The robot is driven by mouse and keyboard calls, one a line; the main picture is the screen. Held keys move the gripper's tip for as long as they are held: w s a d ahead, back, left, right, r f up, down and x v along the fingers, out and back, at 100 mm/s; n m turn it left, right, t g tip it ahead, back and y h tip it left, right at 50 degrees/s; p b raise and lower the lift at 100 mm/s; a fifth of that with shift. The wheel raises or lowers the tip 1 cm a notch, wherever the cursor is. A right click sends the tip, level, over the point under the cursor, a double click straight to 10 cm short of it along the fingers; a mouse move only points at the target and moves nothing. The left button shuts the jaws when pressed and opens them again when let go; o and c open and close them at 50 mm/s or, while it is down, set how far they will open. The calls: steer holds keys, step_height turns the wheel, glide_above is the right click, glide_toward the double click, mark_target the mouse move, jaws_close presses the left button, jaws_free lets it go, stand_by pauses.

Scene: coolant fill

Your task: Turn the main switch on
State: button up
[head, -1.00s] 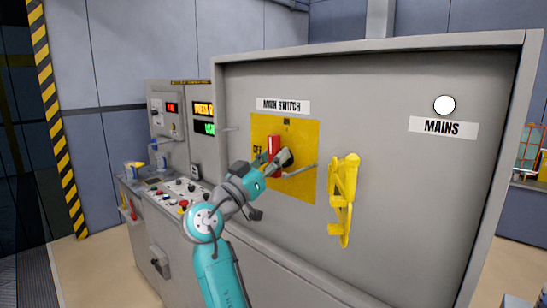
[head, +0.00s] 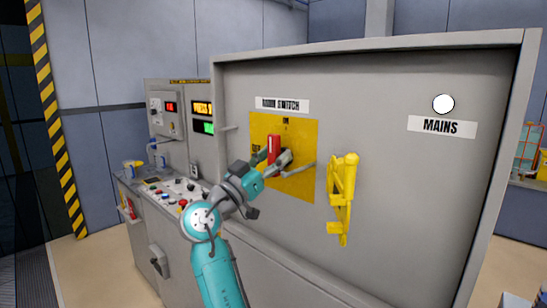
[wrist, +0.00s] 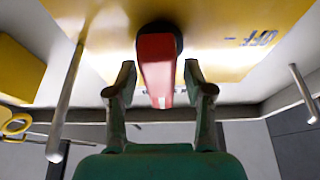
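The main switch has a red handle (head: 274,149) on a yellow plate (head: 300,180) under the MAIN SWITCH label (head: 282,105). The handle looks upright in the head view, below a small dark mark at the plate's top. In the wrist view the red handle (wrist: 156,68) lies between the two fingers of my gripper (wrist: 158,85), with a visible gap on each side. The gripper is open. An OFF marking (wrist: 250,39) shows upside down on the plate in the wrist view. In the head view my gripper (head: 272,165) is at the handle and partly hides it.
A yellow bracket-like part (head: 342,195) sticks out of the panel right of the plate. A round white lamp (head: 443,104) sits above the MAINS label (head: 442,126). A control desk (head: 165,190) with buttons is at the left. Thin rods stand out beside the plate.

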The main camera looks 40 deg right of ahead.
steer(key=v, duration=1.2)
stand_by(0.3)
